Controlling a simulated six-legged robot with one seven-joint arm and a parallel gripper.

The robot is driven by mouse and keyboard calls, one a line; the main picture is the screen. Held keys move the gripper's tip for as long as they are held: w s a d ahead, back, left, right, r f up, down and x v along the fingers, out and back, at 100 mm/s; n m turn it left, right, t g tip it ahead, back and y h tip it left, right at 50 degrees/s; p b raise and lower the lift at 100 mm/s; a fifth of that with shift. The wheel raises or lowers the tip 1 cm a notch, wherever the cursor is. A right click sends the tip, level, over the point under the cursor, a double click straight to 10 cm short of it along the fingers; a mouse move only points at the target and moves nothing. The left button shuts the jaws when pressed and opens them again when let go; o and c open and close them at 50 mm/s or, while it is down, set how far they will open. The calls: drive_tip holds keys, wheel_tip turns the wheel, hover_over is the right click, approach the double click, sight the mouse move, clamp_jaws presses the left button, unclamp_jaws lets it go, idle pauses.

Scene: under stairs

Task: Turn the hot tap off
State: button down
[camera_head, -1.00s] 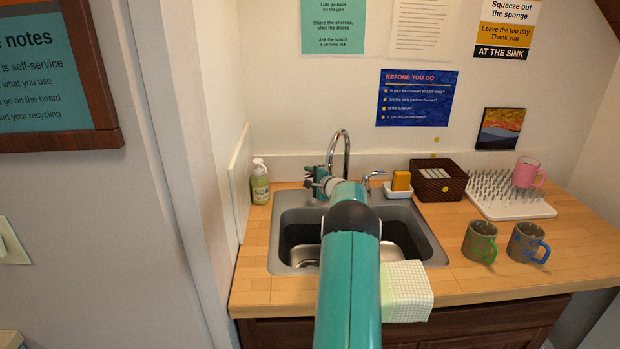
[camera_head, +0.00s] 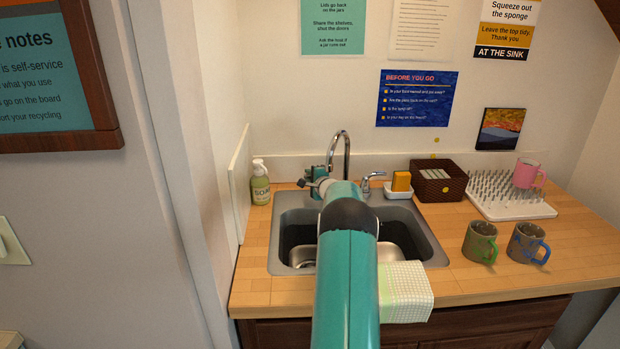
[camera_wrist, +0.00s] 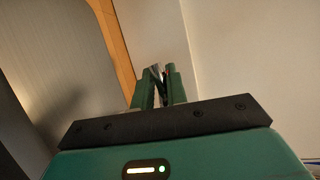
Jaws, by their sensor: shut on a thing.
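The sink tap has a tall curved chrome spout (camera_head: 346,150) at the back of the basin. A chrome lever handle (camera_head: 372,179) stands to the right of the spout. The left handle, on the hot side, is hidden behind my gripper in the head view. My gripper (camera_head: 308,181) is at the left of the spout base, above the back rim of the sink (camera_head: 285,203). In the wrist view my gripper's green fingers (camera_wrist: 162,88) are close together on a thin shiny metal piece (camera_wrist: 157,72), which looks like the left tap handle. Most of the handle is covered.
A soap bottle (camera_head: 260,182) stands left of the sink. Right of the tap are a sponge in a white holder (camera_head: 398,191), a dark basket (camera_head: 438,186), a spiked drying rack (camera_head: 515,207) and mugs. A checked cloth (camera_head: 406,292) lies at the counter's front edge.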

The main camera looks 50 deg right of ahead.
drive_tip(key=c, duration=1.4)
unclamp_jaws()
drive_tip(key=shift+s, duration=0.1)
drive_tip(key=v, duration=1.3)
drive_tip(key=shift+s, duration=0.3)
drive_tip(key=shift+s+a+r, duration=0.1)
drive_tip(key=shift+r, duration=0.05)
